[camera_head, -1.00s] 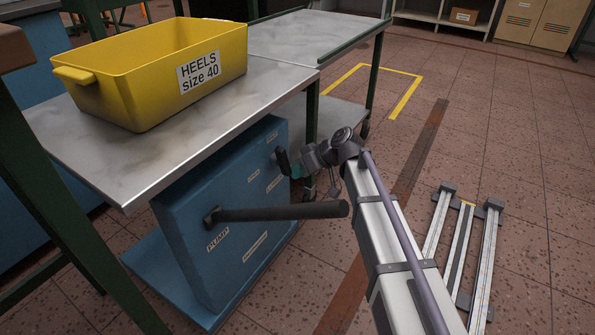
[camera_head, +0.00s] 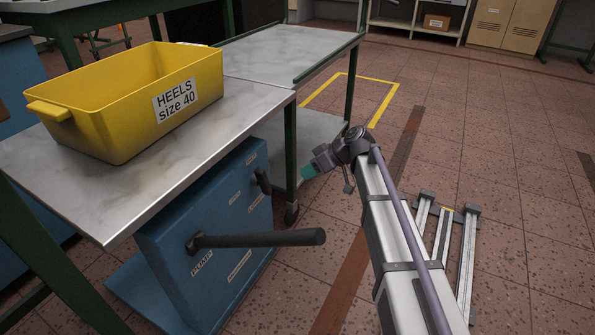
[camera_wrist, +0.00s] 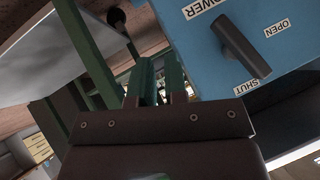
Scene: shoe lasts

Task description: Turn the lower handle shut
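The blue panel box (camera_head: 215,215) stands under the metal table. Its lower handle (camera_head: 260,239), a long dark bar beside the PUMP label, sticks out sideways to the right. The short black upper handle (camera_head: 263,182) points down. The wrist view shows a handle (camera_wrist: 242,48) beside a POWER label, apparently this upper one, with its free end near SHUT and OPEN to one side. My gripper (camera_head: 307,172) is right of the upper handle and above the lower handle's free end, touching neither. In the wrist view its fingers (camera_wrist: 160,85) are apart with nothing between them.
A yellow bin (camera_head: 130,105) labelled HEELS size 40 sits on the metal table (camera_head: 150,185). The table's edge and green leg (camera_head: 290,150) are near my gripper. A metal rail frame (camera_head: 445,240) is on the floor at right. The floor beyond is open.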

